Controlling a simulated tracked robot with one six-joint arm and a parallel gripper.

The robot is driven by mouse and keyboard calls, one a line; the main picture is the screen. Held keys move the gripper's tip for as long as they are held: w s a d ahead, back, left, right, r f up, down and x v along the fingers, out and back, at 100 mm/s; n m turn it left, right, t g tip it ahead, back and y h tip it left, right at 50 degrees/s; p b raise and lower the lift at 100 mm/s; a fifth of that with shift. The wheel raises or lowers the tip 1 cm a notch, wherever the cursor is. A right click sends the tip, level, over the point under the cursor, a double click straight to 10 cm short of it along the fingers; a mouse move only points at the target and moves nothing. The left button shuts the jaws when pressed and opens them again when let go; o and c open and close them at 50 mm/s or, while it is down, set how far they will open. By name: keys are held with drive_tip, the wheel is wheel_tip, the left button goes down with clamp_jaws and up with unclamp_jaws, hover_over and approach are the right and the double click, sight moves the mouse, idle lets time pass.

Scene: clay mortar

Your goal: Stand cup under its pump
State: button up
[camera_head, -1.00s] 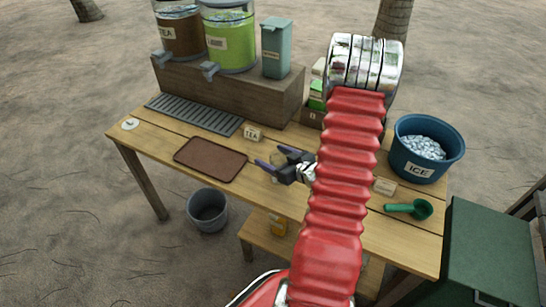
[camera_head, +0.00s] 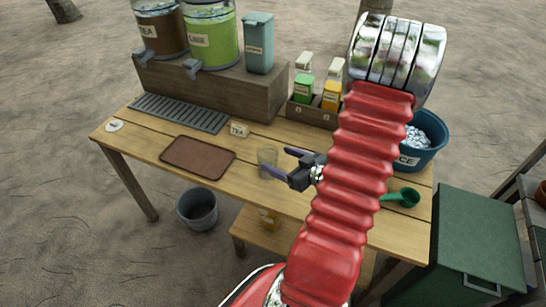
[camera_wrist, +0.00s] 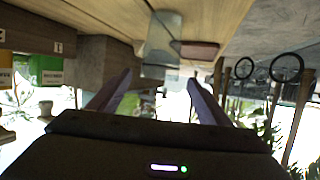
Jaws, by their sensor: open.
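A clear glass cup (camera_head: 267,161) stands upright on the wooden table, right of the brown mat. It also shows in the wrist view (camera_wrist: 162,38), beyond my fingertips. My gripper (camera_head: 276,160) is open and empty, with its fingers pointing left at the cup; the near finger overlaps the cup's lower edge in the picture. I cannot tell whether it touches. A tea dispenser (camera_head: 160,35) and a green lime dispenser (camera_head: 211,40) stand on a wooden riser, each with a grey tap low in front. No pump is clearly visible.
A drip grate (camera_head: 180,113) lies before the riser. A TEA card (camera_head: 239,130) stands behind the cup. A brown mat (camera_head: 198,158) lies left. A bottle rack (camera_head: 312,113), blue ice tub (camera_head: 420,148) and green scoop (camera_head: 406,197) are right. A grey bucket (camera_head: 197,210) is below.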

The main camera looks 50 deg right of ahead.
drive_tip(key=shift+v, duration=0.85)
drive_tip(key=shift+w, duration=0.1)
